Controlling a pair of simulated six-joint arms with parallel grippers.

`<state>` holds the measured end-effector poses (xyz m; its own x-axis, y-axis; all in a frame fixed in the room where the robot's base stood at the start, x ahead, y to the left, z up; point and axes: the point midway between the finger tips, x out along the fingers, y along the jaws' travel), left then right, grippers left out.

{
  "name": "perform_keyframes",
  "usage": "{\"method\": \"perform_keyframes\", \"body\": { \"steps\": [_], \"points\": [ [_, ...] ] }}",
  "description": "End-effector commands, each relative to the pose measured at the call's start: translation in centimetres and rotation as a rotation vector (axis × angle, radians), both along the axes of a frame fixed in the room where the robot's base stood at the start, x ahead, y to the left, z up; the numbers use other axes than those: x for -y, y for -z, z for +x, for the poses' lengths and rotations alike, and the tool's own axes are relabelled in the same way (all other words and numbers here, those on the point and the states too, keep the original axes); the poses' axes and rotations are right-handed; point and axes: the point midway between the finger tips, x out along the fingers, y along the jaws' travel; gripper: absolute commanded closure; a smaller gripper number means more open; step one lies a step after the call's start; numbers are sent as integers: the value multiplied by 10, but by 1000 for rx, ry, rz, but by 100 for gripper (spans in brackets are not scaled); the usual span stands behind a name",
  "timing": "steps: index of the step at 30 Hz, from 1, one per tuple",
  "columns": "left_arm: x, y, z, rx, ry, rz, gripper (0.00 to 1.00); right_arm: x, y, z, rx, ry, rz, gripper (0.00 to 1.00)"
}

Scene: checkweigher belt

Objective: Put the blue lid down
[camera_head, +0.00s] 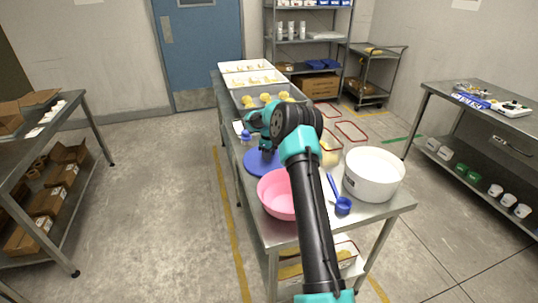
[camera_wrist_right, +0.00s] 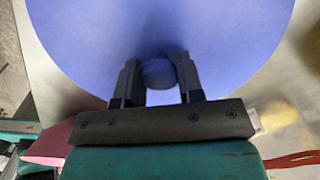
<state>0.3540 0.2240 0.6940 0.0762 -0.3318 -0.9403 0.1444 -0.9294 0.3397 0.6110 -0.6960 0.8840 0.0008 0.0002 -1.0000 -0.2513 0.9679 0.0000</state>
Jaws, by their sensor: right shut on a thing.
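The blue lid (camera_head: 256,166) is a flat round disc with a round knob (camera_wrist_right: 158,73) at its middle. In the head view it is over the steel table, just behind the pink bowl, partly hidden by my arm. My right gripper (camera_head: 267,149) is above the lid, and in the right wrist view (camera_wrist_right: 158,78) its two fingers are shut on the knob. The lid looks about level. I cannot tell whether its underside touches the table. My left gripper is not in view.
The pink bowl (camera_head: 274,199) stands in front of the lid. A white tub (camera_head: 373,175) and a blue scoop (camera_head: 342,206) are to the right. A small blue-topped item (camera_head: 246,137) stands behind the lid. Trays with yellow pieces (camera_head: 258,83) fill the table's far end.

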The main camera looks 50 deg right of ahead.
Motion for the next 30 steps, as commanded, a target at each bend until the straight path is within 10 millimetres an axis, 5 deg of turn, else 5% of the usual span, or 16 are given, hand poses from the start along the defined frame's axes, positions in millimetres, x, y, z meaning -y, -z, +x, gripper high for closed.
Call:
{"method": "perform_keyframes", "body": {
  "steps": [7,8,15,30],
  "points": [
    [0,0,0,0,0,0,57,0,3,0,0,0,0,91],
    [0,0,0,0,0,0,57,0,3,0,0,0,0,62],
    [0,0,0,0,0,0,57,0,3,0,0,0,0,40],
    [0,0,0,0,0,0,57,1,-16,0,1,1,-2,40]
  ]
}}
